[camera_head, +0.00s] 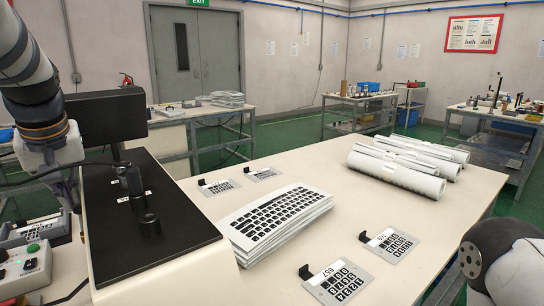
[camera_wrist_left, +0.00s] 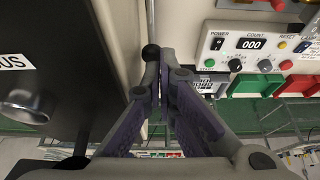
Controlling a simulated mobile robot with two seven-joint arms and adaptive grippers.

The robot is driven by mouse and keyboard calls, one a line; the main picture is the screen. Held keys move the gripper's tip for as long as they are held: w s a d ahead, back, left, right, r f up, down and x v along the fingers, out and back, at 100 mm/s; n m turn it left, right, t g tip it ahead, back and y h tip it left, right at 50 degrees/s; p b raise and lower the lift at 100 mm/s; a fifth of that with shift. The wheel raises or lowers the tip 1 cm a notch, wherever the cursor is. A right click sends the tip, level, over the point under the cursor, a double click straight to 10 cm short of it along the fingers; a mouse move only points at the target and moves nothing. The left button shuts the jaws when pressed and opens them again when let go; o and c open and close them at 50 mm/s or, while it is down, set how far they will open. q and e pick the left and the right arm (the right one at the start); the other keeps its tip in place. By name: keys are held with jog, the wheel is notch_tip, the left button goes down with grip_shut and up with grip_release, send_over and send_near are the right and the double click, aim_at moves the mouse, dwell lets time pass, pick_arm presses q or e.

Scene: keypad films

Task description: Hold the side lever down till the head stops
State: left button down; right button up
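The machine has a black head block (camera_head: 105,116) above a black top plate (camera_head: 150,215) with a dark peg on it. My left gripper (camera_head: 68,188) is low at the machine's left side, partly hidden behind its body. In the left wrist view my left gripper's fingers (camera_wrist_left: 164,76) are drawn together, with no thing seen between them. The side lever, a thin rod ending in a black ball knob (camera_wrist_left: 151,52), meets the left fingertip; whether they touch cannot be told. My right gripper is out of view; only my right arm shows at the lower right.
A control box (camera_wrist_left: 262,48) beside the lever has a count display reading 000. Green and red bins (camera_wrist_left: 255,84) lie near it. The table holds a stack of printed keyboard sheets (camera_head: 280,216), several keypad plates (camera_head: 338,281) and white rolls (camera_head: 397,176).

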pick_arm(q)
jog(key=shift+s+f, duration=0.2)
jog(key=shift+f, duration=2.05)
jog(key=shift+d+f, duration=0.1)
jog(key=shift+f, duration=0.05)
dwell(2.0)
jog(key=shift+w+r, duration=0.15)
jog(key=shift+r, duration=0.6)
jog(key=shift+w+r, duration=0.15)
jog(key=shift+r, duration=3.55)
